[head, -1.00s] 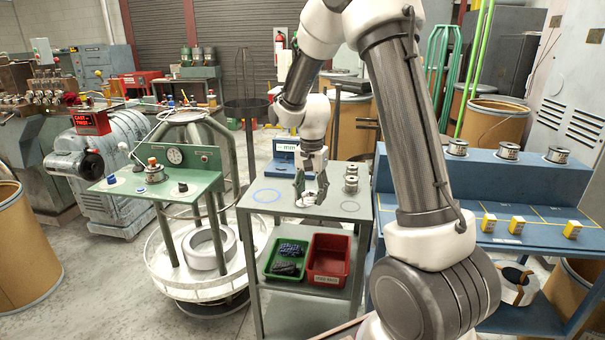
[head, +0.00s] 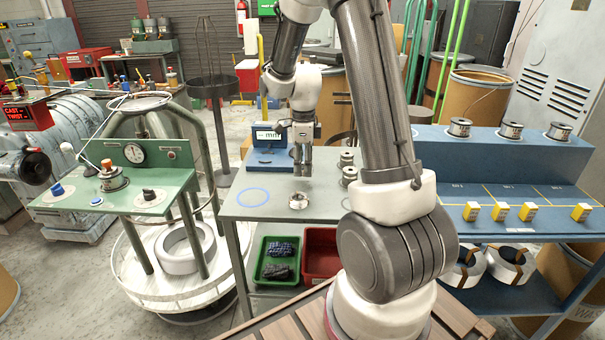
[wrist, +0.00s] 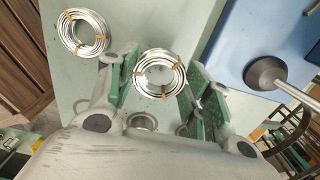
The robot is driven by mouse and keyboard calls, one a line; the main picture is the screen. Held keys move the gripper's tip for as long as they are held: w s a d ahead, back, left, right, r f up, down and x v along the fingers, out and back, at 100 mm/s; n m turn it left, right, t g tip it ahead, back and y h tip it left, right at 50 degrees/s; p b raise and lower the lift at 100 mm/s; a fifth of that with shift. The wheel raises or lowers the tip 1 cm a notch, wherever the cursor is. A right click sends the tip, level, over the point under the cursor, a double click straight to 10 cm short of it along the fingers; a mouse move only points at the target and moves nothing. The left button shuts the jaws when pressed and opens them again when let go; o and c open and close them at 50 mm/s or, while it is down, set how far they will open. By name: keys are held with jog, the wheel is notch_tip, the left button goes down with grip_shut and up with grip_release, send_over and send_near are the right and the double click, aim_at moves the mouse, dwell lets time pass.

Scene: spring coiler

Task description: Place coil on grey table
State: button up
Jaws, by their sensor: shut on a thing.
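My gripper (head: 302,170) is above the grey table (head: 242,212), in front of the blue gauge. In the wrist view its green-padded fingers (wrist: 163,80) are on both sides of a silver wire coil (wrist: 160,75) with yellow ties, and they are shut on it. The held coil is hard to make out in the head view. A second tied coil (head: 298,201) lies flat on the grey table, nearer to me than the gripper; it also shows at upper left in the wrist view (wrist: 83,32).
A blue ring mark (head: 252,197) is on the table's left, with clear surface around it. The blue gauge (head: 268,150) stands at the back. Metal spools (head: 348,174) stand at the right. Green (head: 278,258) and red (head: 320,256) bins sit on the shelf below.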

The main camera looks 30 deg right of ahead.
aim_at(303, 174)
jog(key=shift+f, duration=1.75)
jog(key=shift+f, duration=0.15)
jog(key=o, duration=1.1)
jog(key=shift+o, duration=0.2)
